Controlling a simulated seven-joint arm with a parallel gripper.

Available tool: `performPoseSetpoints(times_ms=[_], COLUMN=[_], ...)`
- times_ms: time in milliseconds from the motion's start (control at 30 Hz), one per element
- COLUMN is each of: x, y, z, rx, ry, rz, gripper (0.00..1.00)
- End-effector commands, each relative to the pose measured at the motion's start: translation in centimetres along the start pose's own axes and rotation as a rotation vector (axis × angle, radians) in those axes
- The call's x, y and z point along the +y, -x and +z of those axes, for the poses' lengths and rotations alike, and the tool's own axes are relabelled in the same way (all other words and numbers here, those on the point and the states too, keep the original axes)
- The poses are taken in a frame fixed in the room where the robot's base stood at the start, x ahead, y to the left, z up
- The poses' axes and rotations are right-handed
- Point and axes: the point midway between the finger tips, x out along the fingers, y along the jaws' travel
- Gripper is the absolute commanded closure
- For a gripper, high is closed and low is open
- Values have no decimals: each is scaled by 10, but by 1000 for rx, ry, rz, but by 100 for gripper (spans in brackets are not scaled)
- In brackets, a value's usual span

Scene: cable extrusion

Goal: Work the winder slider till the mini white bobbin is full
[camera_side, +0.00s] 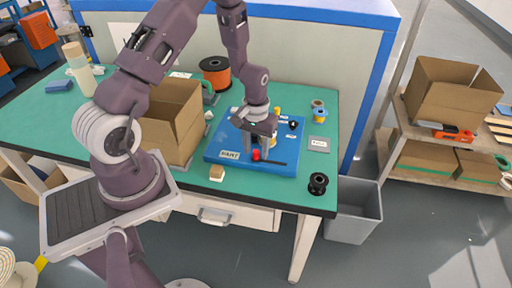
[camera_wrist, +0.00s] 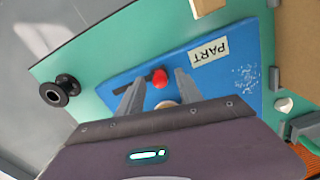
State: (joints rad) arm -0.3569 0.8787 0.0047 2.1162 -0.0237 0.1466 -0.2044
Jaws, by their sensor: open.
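The winder is a blue board (camera_side: 225,150) with a label on the green table; it also fills the middle of the wrist view (camera_wrist: 230,90). Its slider has a red knob (camera_side: 256,155) beside a dark slot; the knob shows in the wrist view (camera_wrist: 160,77). My gripper (camera_side: 258,158) is open over the board's front part. In the wrist view, my gripper's fingers (camera_wrist: 159,74) stand on either side of the red knob; I cannot tell whether they touch it. A pale round part (camera_wrist: 168,104), perhaps the white bobbin, is mostly hidden by my gripper. Its fill cannot be seen.
A black spool (camera_side: 318,183) stands at the table's front right corner. A grey labelled plate (camera_side: 319,145) lies right of the board. A small block (camera_side: 217,173) lies in front. An open cardboard box (camera_side: 170,120) and an orange spool (camera_side: 215,75) stand left and behind.

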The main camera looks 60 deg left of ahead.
Motion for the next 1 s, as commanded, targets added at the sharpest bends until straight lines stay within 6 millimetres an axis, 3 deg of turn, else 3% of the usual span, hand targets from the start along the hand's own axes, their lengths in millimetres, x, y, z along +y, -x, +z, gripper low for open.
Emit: performPoseSetpoints(times_ms=[133,333,1000], x=[0,0,0], y=[0,0,1], z=[0,0,0], rx=[0,0,0], ry=[0,0,0], rz=[0,0,0], gripper=[62,100,100])
